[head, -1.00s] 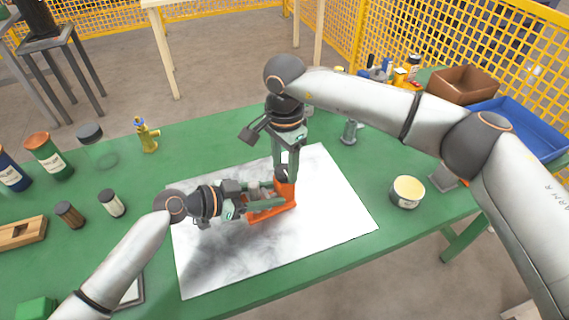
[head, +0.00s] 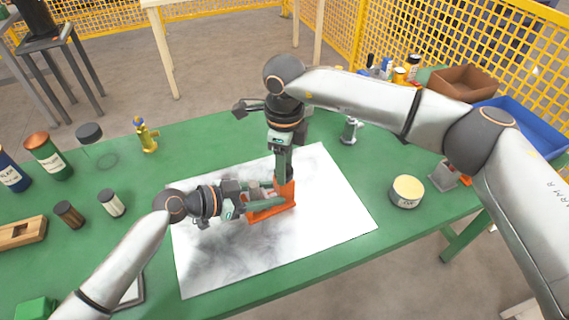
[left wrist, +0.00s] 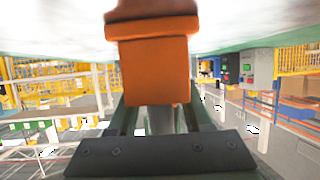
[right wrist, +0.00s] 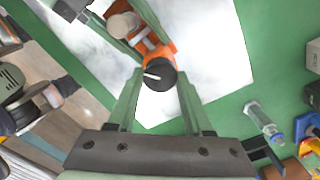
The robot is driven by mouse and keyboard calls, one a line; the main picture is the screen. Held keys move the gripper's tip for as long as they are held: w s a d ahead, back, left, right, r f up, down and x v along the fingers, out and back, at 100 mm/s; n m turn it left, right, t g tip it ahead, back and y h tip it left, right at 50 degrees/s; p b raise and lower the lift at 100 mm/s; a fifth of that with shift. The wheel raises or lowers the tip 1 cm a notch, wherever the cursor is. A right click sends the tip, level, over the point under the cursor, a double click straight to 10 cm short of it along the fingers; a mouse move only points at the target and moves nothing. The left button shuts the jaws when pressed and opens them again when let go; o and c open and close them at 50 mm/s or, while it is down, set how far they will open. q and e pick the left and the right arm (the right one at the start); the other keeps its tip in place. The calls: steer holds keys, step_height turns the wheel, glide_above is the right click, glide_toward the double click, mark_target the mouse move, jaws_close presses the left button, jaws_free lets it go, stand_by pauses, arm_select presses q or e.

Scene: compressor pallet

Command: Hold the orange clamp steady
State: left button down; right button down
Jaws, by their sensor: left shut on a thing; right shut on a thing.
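The orange clamp (head: 270,213) stands on the white marbled sheet (head: 335,215), its low base and upright end visible. My left gripper (head: 264,200) reaches in from the left, shut on the clamp. In the left wrist view the clamp's orange block (left wrist: 155,72) sits between the fingers. My right gripper (head: 284,180) points down over the upright end. In the right wrist view its fingers close around a black round knob (right wrist: 160,74) with a pale pin, on top of the clamp. The knob is hidden by the fingers in the head view.
A round tin (head: 407,192) stands right of the sheet. A yellow brass fitting (head: 147,136) and several bottles stand left on the green table. A brown bin (head: 462,83) and blue tray (head: 520,128) are at the back right. The front of the sheet is clear.

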steer(key=m, duration=0.5)
steer(key=shift+m, duration=0.3)
steer(key=m, duration=0.6)
steer(key=shift+a, duration=0.1)
steer(key=m, duration=0.6)
steer(key=shift+m, duration=0.3)
steer(key=shift+a+m, duration=0.1)
steer(key=shift+m, duration=2.5)
steer(key=shift+c, duration=1.5)
jaws_free()
steer(key=shift+r, duration=0.1)
step_height(320, 180, up, 12)
